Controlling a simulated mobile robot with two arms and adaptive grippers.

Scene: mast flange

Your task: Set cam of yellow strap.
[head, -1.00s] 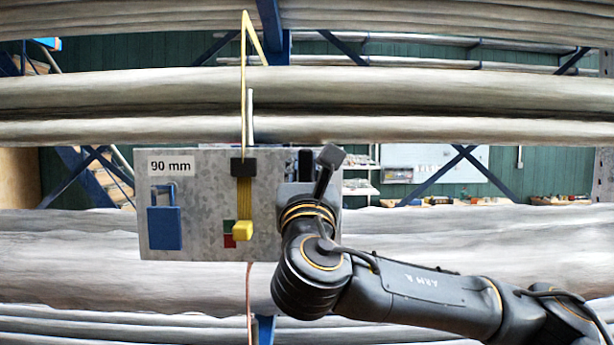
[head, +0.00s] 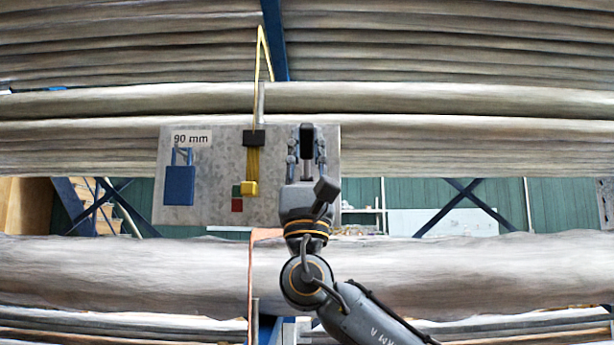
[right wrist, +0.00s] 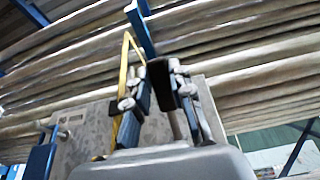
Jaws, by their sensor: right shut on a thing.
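A grey metal plate (head: 210,160) hangs in front of the pipes. The yellow strap (head: 262,70) rises above it and runs down through a black buckle (head: 254,138) to a yellow cam block (head: 249,188). A green patch (head: 236,190) and a red patch (head: 237,205) sit left of the block. My right gripper (head: 306,148) is right of the strap, fingers up, shut on a black upright handle (head: 306,133) at the plate's right part. The right wrist view shows the black handle (right wrist: 160,78) between the fingers. The handle's lower part is partly hidden. My left gripper is out of view.
A blue padlock-shaped block (head: 179,185) is on the plate's left, under a "90 mm" label (head: 191,139). Large pale pipes (head: 450,270) run across below and behind. A thin orange cord (head: 251,285) hangs under the plate. Blue rack posts stand behind.

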